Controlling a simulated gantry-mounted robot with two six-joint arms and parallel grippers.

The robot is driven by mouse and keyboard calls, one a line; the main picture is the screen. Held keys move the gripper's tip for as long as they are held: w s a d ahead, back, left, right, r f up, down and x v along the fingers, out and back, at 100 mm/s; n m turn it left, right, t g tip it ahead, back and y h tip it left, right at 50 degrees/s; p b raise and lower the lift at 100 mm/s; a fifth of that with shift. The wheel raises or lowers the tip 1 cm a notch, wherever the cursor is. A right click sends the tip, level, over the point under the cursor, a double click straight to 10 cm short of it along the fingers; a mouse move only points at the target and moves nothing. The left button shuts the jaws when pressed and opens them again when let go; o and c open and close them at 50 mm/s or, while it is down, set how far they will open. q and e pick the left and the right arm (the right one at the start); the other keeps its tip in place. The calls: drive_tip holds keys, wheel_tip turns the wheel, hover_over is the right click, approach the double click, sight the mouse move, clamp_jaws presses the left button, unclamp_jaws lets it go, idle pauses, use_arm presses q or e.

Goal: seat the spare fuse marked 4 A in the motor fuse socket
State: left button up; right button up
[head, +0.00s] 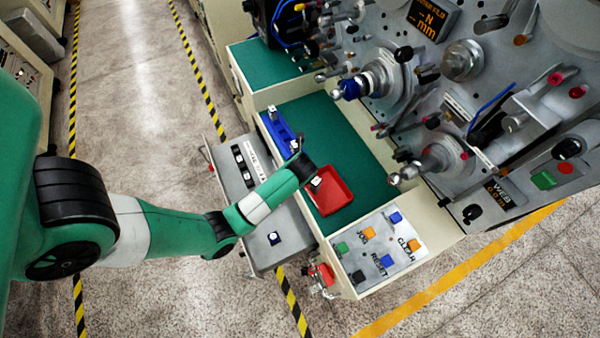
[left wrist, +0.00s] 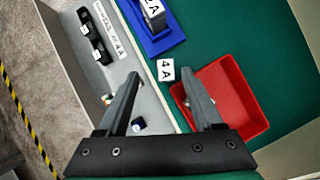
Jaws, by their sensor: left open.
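My left gripper (left wrist: 162,84) is open, with its two fingers apart. In the head view the gripper (head: 310,170) is over the left side of a red tray (left wrist: 252,122), which also shows there (head: 342,198). A small white piece marked 4 A (left wrist: 166,70) shows between the fingertips beside the tray; I cannot tell whether it is a label or the fuse. Something pale inside the tray is mostly hidden by the right finger. Black sockets (left wrist: 96,40) sit on the grey panel (head: 262,225), with a white label ending in 4 A. My right gripper is not in view.
A blue holder (left wrist: 170,38) with an upright grey block marked A stands on the green top (head: 335,135). A button box (head: 378,250) stands in front, and spindles (head: 375,82) project at the right. The panel has a dark blue-topped button (head: 273,238).

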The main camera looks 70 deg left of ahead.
use_arm(q)
drive_tip(key=x, duration=0.1)
drive_tip(key=b+x, duration=0.1)
drive_tip(key=x, duration=0.3)
drive_tip(key=shift+w+d+f, duration=0.25)
drive_tip(key=shift+w+d, duration=0.05)
clamp_jaws()
